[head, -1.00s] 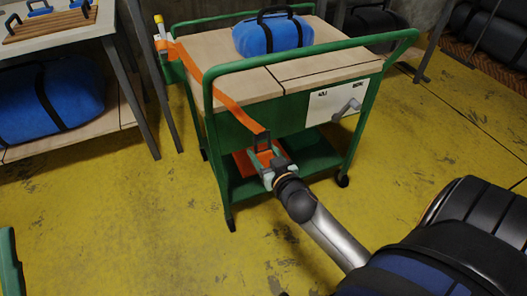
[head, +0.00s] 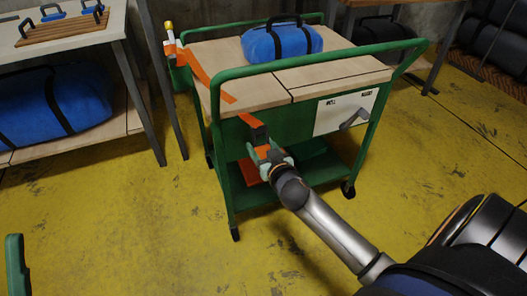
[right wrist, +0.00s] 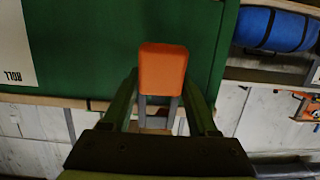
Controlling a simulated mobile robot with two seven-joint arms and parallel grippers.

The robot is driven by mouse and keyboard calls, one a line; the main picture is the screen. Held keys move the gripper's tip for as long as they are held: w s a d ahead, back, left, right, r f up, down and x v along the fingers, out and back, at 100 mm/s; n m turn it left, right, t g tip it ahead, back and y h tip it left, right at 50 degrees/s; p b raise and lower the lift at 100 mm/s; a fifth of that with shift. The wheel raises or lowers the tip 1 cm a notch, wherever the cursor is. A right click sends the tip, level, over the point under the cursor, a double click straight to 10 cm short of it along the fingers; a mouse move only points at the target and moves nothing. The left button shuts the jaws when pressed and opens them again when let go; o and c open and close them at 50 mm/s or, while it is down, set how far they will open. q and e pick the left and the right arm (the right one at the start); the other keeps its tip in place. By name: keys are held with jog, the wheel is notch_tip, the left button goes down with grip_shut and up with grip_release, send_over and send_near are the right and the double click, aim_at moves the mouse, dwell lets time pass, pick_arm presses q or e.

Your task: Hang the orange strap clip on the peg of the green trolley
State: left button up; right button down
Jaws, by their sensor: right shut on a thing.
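The green trolley (head: 222,165) stands in the middle of the head view, with a wooden top. An orange strap (head: 205,78) runs from its far left corner across the top and down behind the front rail. My right gripper (head: 264,150) is shut on the orange strap clip (head: 256,132) in front of the trolley's near side, below the top. In the right wrist view the clip (right wrist: 163,70) shows as an orange block with grey legs between the fingers, before a green panel.
A blue bag (head: 282,42) lies on the trolley top. A white panel with a crank (head: 345,112) is on its side. A shelf table with another blue bag (head: 50,105) stands left. The yellow floor in front is mostly clear.

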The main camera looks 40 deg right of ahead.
jog(key=shift+b+x, duration=0.75)
jog(key=shift+x, duration=1.55)
jog(key=shift+c, duration=0.4)
grip_release()
jog(key=shift+s, duration=0.1)
jog(key=p+v, duration=0.3)
jog(key=v, duration=0.7)
jog(key=shift+s+a+r, duration=0.1)
jog(key=shift+s+r, duration=0.05)
jog(key=shift+s, duration=0.2)
jog(key=shift+v, duration=0.75)
